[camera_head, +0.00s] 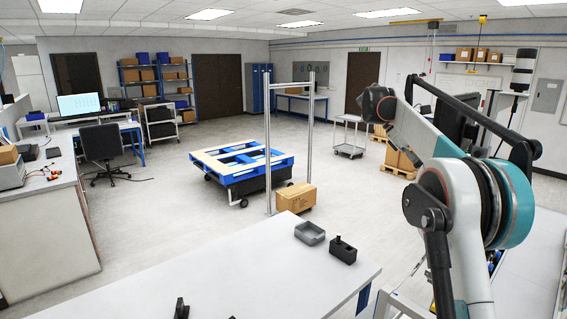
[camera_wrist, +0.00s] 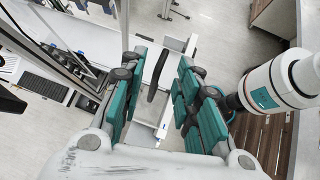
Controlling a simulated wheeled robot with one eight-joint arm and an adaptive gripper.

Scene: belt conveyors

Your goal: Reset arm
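My gripper (camera_wrist: 162,62) shows in the wrist view with its two teal-padded fingers spread apart. A dark curved bar appears between the fingers, but I cannot tell how far beyond them it lies. Nothing is visibly gripped. In the camera_head view my arm, white and teal with black links, is raised and folded at the right. I cannot make out the gripper's fingers there.
A white table (camera_head: 262,270) in front carries a grey tray (camera_head: 310,235) and a black block (camera_head: 343,250). Beyond it are a metal frame (camera_head: 268,165), a cardboard box (camera_head: 295,197) and a blue pallet (camera_head: 242,165) on a cart. Open floor lies left of the pallet.

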